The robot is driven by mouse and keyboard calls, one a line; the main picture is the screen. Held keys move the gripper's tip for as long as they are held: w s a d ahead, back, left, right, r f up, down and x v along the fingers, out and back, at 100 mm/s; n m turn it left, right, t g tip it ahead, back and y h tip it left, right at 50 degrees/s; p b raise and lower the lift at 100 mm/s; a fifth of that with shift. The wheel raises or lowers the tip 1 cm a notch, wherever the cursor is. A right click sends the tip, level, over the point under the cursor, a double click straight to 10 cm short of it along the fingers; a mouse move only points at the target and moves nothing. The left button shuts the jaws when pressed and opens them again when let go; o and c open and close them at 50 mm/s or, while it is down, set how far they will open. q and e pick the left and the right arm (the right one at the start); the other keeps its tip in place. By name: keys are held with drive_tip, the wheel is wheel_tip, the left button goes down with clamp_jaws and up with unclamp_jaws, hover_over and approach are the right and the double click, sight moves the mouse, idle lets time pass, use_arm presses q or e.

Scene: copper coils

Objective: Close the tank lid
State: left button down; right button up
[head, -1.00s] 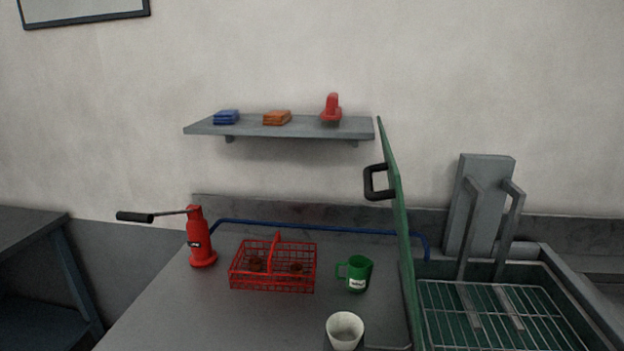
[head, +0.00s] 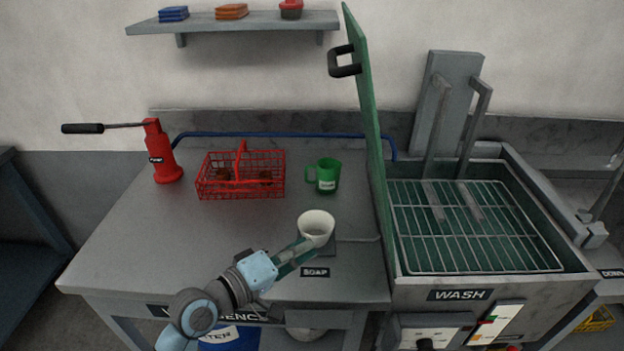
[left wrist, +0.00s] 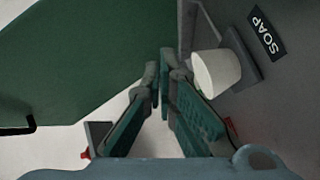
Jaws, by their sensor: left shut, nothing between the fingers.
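The green tank lid (head: 366,100) stands upright, hinged open at the left side of the wash tank (head: 480,282). Its black handle (head: 345,62) is on the left face near the top. In the left wrist view the lid (left wrist: 90,50) fills the upper left, with the handle (left wrist: 20,128) at its lower left. My left gripper (head: 308,245) is shut and empty, in front of the white cup, left of the lid and apart from it. Its fingers also show in the left wrist view (left wrist: 159,75). My right gripper is not in view.
A white cup (head: 316,226) stands by the SOAP label (head: 315,272). A green mug (head: 327,177), a red wire basket (head: 242,180) and a red pump (head: 160,155) are on the counter. A wire rack (head: 470,225) lies in the tank. A shelf (head: 235,22) hangs behind.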

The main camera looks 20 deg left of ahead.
use_arm(q)
drive_tip(key=w+a+r+n+t, duration=0.3)
drive_tip(key=r+n, duration=0.2)
drive_tip(key=r, duration=0.2)
drive_tip(key=w+a+r+n+t, duration=0.2)
drive_tip(key=r+n+t, duration=0.15)
drive_tip(key=r, duration=0.35)
drive_tip(key=w+a+r+n+t, duration=0.3)
drive_tip(key=r+n, duration=0.2)
drive_tip(key=r, duration=0.2)
drive_tip(key=w+d+r+p, duration=0.4)
drive_tip(key=w+d+r, duration=0.1)
drive_tip(key=w+r, duration=0.2)
drive_tip(key=shift+w+d+r, duration=0.3)
drive_tip(key=shift+r, duration=0.2)
drive_tip(key=shift+g, duration=0.25)
drive_tip(key=shift+w, duration=0.1)
